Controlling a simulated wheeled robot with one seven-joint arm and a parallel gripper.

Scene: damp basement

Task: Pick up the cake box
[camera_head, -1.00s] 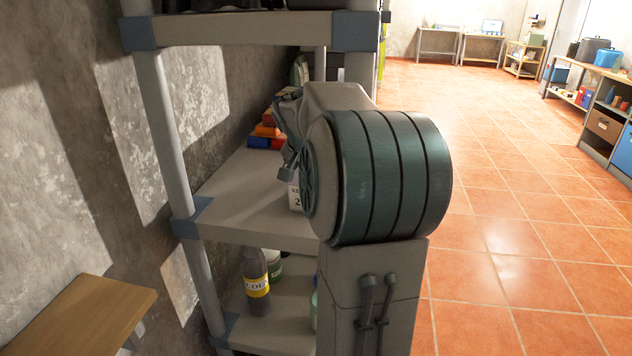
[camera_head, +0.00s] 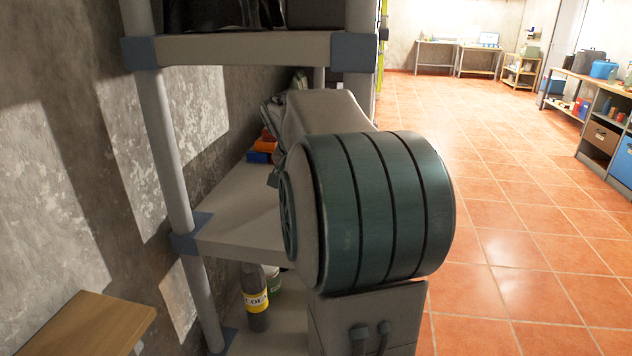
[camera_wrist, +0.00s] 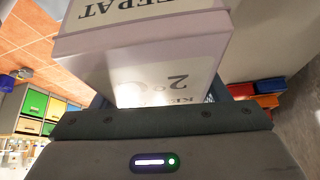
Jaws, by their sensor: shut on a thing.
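The cake box (camera_wrist: 150,75) is a pale box with dark printing; "EPAT" and a "2" can be read upside down in the wrist view. It fills the space between my gripper's fingers (camera_wrist: 157,97), which are shut on it. In the head view my arm hides the box and most of my gripper over the middle shelf (camera_head: 240,200). I cannot tell how far the box's underside is from the shelf.
Red, orange and blue items (camera_head: 263,148) lie at the back of the middle shelf. A dark cola bottle (camera_head: 254,296) stands on the lower shelf. Dark items sit on the upper shelf (camera_head: 260,49). A wooden surface (camera_head: 85,325) is at lower left. Open tiled floor (camera_head: 510,220) lies right.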

